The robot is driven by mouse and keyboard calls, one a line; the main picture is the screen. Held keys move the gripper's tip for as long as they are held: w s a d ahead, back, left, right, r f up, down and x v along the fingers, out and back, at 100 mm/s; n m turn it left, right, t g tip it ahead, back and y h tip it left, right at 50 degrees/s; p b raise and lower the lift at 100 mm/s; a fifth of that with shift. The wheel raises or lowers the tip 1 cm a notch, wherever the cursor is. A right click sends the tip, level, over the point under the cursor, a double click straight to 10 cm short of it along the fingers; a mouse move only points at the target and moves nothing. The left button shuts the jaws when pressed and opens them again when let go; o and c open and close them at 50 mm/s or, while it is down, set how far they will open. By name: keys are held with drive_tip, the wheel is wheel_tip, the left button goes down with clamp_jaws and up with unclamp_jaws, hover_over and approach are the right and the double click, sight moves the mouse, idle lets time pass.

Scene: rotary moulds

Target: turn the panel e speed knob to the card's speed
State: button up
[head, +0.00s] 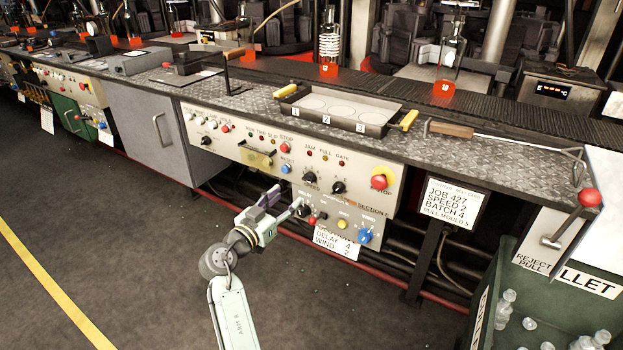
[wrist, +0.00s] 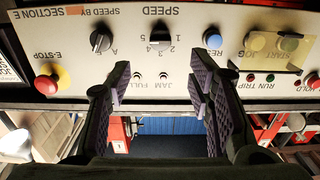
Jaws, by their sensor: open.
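The job card (head: 452,203) on a stand at the right reads JOB 427, SPEED 2, BATCH 4. The cream panel marked SECTION E (head: 235,148) fills the middle of the head view. Its black speed knob (head: 309,177) has numbers around it. In the wrist view the panel is upside down, with the speed knob (wrist: 159,35) under the word SPEED; I cannot tell its setting surely. My gripper (head: 285,203) is open and empty in front of the panel's lower part. In the wrist view its fingers (wrist: 161,82) stand apart, with the knob beyond the gap.
A similar black SPEED BY knob (wrist: 101,40) with A and B sits beside it. The red E-stop (head: 379,182) is farther right. A lower panel with a blue knob (head: 365,236) and a hanging card (head: 337,244) is near my gripper. The floor in front is clear.

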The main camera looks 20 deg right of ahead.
sight(306, 180)
drive_tip(key=p+x, duration=0.2)
drive_tip(key=x, duration=0.7)
drive_tip(key=shift+w+d+r+p, duration=0.1)
drive_tip(key=shift+w+p, duration=0.05)
drive_tip(key=shift+p, duration=0.15)
drive_tip(key=shift+w+d, duration=0.4)
drive_tip(key=shift+d, duration=0.15)
drive_tip(key=shift+c, duration=0.4)
clamp_jaws()
